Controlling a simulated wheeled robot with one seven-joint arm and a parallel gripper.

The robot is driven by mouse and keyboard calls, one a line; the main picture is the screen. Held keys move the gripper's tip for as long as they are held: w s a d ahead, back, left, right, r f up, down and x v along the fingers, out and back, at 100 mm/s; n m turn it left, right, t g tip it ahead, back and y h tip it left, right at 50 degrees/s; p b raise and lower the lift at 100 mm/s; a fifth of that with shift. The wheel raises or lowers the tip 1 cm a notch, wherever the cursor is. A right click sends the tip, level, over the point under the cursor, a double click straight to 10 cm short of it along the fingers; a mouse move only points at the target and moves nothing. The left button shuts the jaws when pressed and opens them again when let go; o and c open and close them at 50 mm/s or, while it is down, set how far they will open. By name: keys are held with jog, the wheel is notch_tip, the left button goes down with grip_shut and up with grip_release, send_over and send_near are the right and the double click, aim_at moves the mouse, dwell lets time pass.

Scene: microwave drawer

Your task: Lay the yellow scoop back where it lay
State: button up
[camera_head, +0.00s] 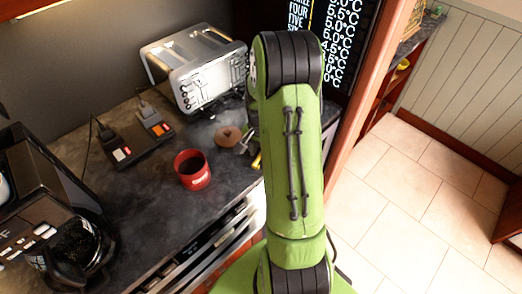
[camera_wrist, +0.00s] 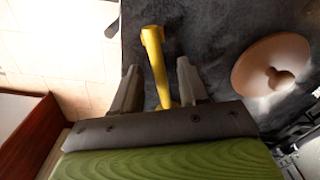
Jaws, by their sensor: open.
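The yellow scoop (camera_wrist: 155,58) shows in the wrist view over the dark countertop, close to the counter's edge. Its long part runs down between my two fingers toward the palm. My gripper (camera_wrist: 158,72) is open, with one finger on each side of the scoop and a visible gap at the fingertips. In the head view my arm hides most of this. Only a small yellow sliver of the scoop (camera_head: 257,161) shows beside my arm. I cannot tell whether the scoop touches the counter along its whole length.
A round brown disc (camera_wrist: 262,82) lies to the right of my gripper in the wrist view. A red mug (camera_head: 194,178), a toaster (camera_head: 203,72), a switch box (camera_head: 135,145) and a coffee machine (camera_head: 50,215) stand on the counter (camera_head: 150,205). Tiled floor (camera_head: 400,210) lies beyond its edge.

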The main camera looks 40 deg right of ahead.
notch_tip(320, 180, up, 16)
jog(key=p, duration=0.2)
jog(key=shift+a, duration=0.2)
jog(key=shift+f, duration=0.1)
jog(key=s+a+r+n+t, duration=0.1)
jog(key=s+a+r+n, duration=0.1)
jog(key=a+r+n, duration=0.35)
jog(key=s+a+r+n+t, duration=0.3)
jog(key=s+a+n, duration=0.5)
jog(key=s+a, duration=0.4)
jog(key=a+t, duration=0.1)
jog(key=a, duration=0.2)
jog(key=shift+s, duration=0.3)
